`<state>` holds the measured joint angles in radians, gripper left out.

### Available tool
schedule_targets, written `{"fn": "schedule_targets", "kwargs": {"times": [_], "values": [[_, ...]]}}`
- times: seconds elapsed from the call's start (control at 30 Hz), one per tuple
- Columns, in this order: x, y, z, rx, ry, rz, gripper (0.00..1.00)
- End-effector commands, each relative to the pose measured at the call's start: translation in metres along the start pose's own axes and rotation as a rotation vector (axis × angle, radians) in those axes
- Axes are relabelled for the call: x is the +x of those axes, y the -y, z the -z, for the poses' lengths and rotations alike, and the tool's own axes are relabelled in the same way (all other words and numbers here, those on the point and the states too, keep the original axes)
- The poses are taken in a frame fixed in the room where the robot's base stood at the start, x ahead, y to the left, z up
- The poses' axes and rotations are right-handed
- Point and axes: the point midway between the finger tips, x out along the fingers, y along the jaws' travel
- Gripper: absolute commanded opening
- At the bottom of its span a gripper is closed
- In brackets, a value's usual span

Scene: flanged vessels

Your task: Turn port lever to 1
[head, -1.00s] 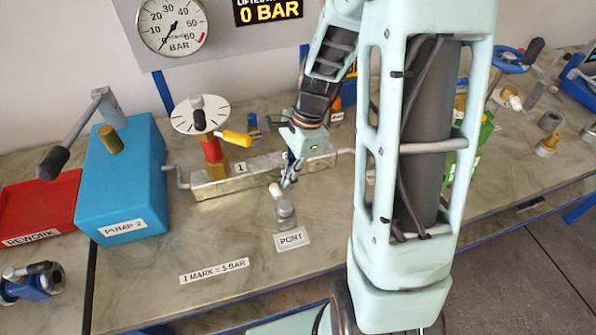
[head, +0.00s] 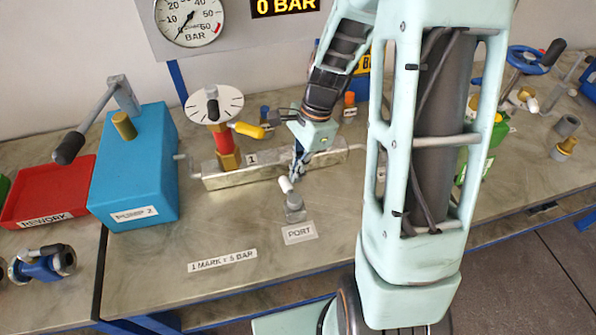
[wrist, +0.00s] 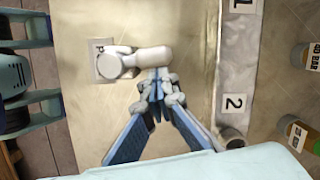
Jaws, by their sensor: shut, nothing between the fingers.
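The port lever (head: 294,206) is a small grey post with a white-tipped handle, behind the PORT label (head: 299,232). Its handle points back toward the metal block (head: 222,181), slightly left in the head view. In the wrist view the lever's round hub (wrist: 113,66) sits on a pale plate and the handle (wrist: 153,58) points right, toward the block marked 1 (wrist: 243,5) and 2 (wrist: 233,103). My gripper (head: 297,172) is shut and empty. Its fingertips (wrist: 157,80) are beside the handle's outer end, on the 2 side; I cannot tell whether they touch it.
The blue PUMP 2 box (head: 135,170) is farther left. The gauge (head: 190,20) needle sits near zero and the display (head: 285,6) reads 0 BAR.

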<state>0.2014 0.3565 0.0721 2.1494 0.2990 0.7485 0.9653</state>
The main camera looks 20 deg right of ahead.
Motion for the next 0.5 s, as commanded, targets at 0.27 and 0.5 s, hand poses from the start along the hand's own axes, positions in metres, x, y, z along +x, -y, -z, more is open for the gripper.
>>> {"fn": "schedule_targets", "kwargs": {"times": [0.27, 0.5], "values": [[0.002, 0.003, -0.007, -0.092, 0.003, -0.026, 0.00], [0.004, 0.006, -0.016, -0.237, 0.004, -0.062, 0.00]]}}
